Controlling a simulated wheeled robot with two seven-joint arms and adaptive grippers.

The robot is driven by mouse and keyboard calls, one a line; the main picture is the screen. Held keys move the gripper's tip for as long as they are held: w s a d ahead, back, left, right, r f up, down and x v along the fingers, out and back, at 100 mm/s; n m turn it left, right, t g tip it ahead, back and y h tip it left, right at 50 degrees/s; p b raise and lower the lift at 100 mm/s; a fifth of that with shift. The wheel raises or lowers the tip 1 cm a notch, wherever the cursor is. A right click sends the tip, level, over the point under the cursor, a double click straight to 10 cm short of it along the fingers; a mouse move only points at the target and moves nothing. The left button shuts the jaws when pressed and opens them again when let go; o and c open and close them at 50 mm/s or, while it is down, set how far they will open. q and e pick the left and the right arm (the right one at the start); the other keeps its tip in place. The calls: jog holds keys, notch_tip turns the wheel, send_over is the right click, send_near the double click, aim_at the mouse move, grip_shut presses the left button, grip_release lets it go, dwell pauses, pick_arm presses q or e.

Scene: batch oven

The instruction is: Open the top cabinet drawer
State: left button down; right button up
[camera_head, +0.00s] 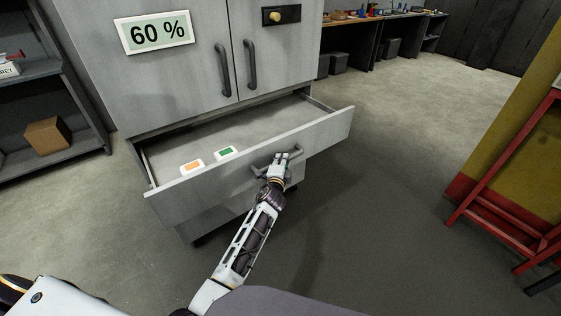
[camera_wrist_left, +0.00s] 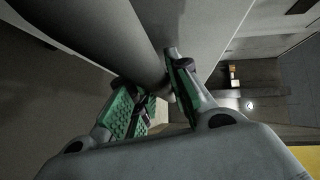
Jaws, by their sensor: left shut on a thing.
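The grey cabinet (camera_head: 180,75) stands at the upper left of the head view. Its top drawer (camera_head: 215,178) is pulled well out, and its inside shows. An orange-marked white piece (camera_head: 192,166) and a green-marked white piece (camera_head: 227,153) lie in it near the front. My left gripper (camera_head: 279,162) is shut on the drawer's dark bar handle (camera_head: 262,170). In the left wrist view the handle (camera_wrist_left: 110,35) runs between the green-padded fingers (camera_wrist_left: 160,95). My right gripper is not in view.
Two closed doors with dark handles (camera_head: 222,70) are above the drawer, with a "60 %" sign (camera_head: 157,32). A shelf with a brown box (camera_head: 47,135) stands at left. A red frame (camera_head: 505,165) stands at right. The floor between is clear.

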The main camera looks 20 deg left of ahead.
pick_arm(q)
jog(key=shift+s+d+f, duration=0.1)
jog(key=shift+s+d, duration=0.4)
jog(key=shift+d, duration=0.1)
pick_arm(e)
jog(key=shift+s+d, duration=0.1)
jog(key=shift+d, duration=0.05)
pick_arm(q)
jog(key=c, duration=1.3)
grip_release()
jog(key=shift+s+d+r, duration=0.2)
jog(key=shift+s+r, duration=0.1)
jog(key=shift+s, duration=1.65)
jog(key=shift+s+d+r, duration=0.25)
jog(key=shift+s, duration=1.75)
jog(key=shift+s+d+r, duration=0.2)
jog(key=shift+s+r, duration=0.1)
jog(key=shift+s, duration=1.65)
